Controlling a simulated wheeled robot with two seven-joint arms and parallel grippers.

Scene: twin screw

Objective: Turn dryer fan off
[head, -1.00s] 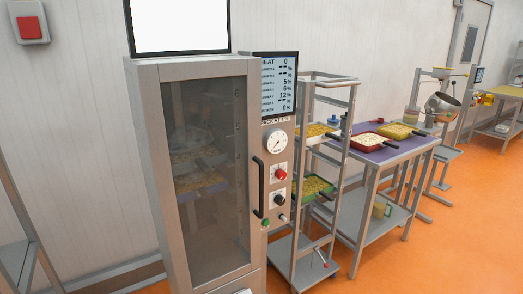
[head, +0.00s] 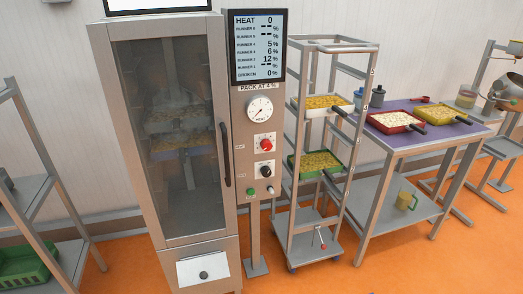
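The dryer (head: 175,240) is a tall metal cabinet with a closed glass door (head: 140,105) and a dark vertical handle (head: 225,155). Beside it is a control panel (head: 243,140) with a display (head: 258,48) reading HEAT 0. Below the display are a white round dial (head: 260,112), a red knob (head: 265,145), a black knob (head: 265,171), a green button (head: 251,192) and a small switch (head: 270,190). The labels beside the knobs are too small to read, so I cannot tell which is the fan control. Neither of my grippers is in view.
A wheeled rack (head: 285,230) with trays of yellow pieces stands right of the panel. A purple-topped table (head: 440,133) with trays stands further right. A shelf (head: 30,185) with a green crate (head: 25,265) is at the left. Orange floor (head: 375,270) is clear in front of the rack.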

